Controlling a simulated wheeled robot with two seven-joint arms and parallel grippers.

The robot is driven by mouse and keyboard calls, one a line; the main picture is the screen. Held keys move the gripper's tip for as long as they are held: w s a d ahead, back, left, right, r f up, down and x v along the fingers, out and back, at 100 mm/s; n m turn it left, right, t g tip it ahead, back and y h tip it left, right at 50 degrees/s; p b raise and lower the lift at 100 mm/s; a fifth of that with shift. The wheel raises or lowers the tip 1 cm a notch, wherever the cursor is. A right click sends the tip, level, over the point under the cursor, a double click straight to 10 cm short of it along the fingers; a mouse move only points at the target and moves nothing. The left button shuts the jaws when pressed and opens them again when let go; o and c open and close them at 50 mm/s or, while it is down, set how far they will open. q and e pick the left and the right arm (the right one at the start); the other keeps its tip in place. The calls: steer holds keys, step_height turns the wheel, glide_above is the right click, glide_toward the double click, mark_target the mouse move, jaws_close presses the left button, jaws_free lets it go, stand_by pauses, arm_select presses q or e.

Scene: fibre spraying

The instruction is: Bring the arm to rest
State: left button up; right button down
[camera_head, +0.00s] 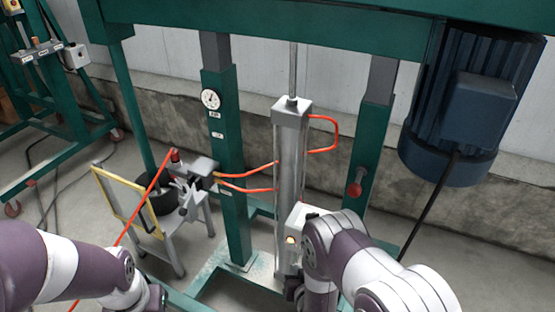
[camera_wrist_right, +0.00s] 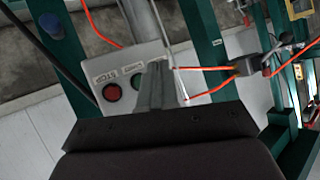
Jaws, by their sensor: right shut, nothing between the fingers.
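My right arm comes in from the lower right in the head view, bent in front of the machine's control box (camera_head: 301,216). Only a dark part of my right gripper (camera_head: 293,287) shows there, beside the wrist. In the right wrist view my right gripper (camera_wrist_right: 152,86) is shut and empty, its fingers together in front of the control box (camera_wrist_right: 128,66). The box carries a red button (camera_wrist_right: 113,92) and a green one partly hidden by the fingers. I cannot tell whether the fingertips touch the box. My left arm reaches in from the lower left; its gripper is below the frame.
A green frame (camera_head: 228,150) with a gauge and a grey cylinder (camera_head: 290,150) stands ahead. A blue motor (camera_head: 465,110) hangs at upper right. Orange hoses (camera_head: 245,189) run to a spray tool on a small stand (camera_head: 190,230) at left. Cables lie on the floor.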

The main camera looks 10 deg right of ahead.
steer(key=s+f+n+g, duration=0.1)
steer(key=s+f+g, duration=0.4)
steer(key=s, duration=0.1)
steer(key=s+d+r+n+g, duration=0.2)
steer(key=s+r+g, duration=0.5)
steer(key=s+r, duration=0.25)
step_height(320, 180, up, 27)
steer(key=s+d+t+p, duration=0.1)
steer(key=d+p, duration=0.1)
steer(key=p, duration=1.1)
steer(key=shift+s+d+r+m+h, duration=0.15)
steer(key=shift+s+d+m+h, duration=0.05)
steer(key=shift+d+m+h, duration=0.2)
